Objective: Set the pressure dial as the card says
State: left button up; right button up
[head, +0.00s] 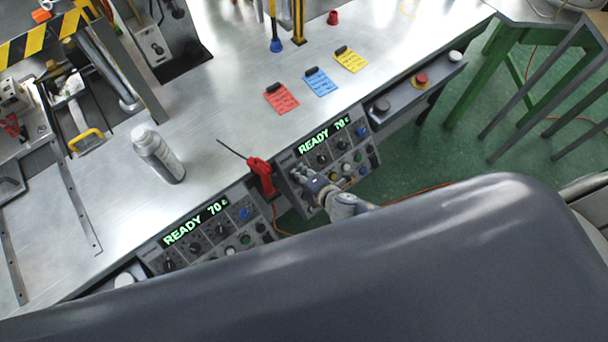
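Two control panels are set into the front of the bench, a right panel (376,156) and a left panel (160,262). Both have green displays that look like READY 70 C, with rows of dark knobs and coloured buttons below. I cannot read which knob is the pressure dial. A red card (281,99), a blue card (320,82) and a yellow card (351,60) lie on the bench behind the right panel, their writing too small to read. My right gripper (297,174) is at the left end of the right panel, close to its knobs; its fingertips are unclear. My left gripper is out of view.
A red-handled tool (262,176) with a thin tip lies between the panels. A spray can (158,154) stands on the bench to the left. A grey box with a red button (421,79) is on the front edge at right. The middle of the bench is clear.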

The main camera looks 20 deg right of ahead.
jog(key=o, duration=1.1)
jog(key=shift+c, duration=0.2)
jog(key=shift+s, duration=0.1)
jog(key=v, duration=1.1)
jog(key=shift+s+r, duration=0.25)
jog(key=shift+s, duration=0.1)
jog(key=shift+d, duration=0.1)
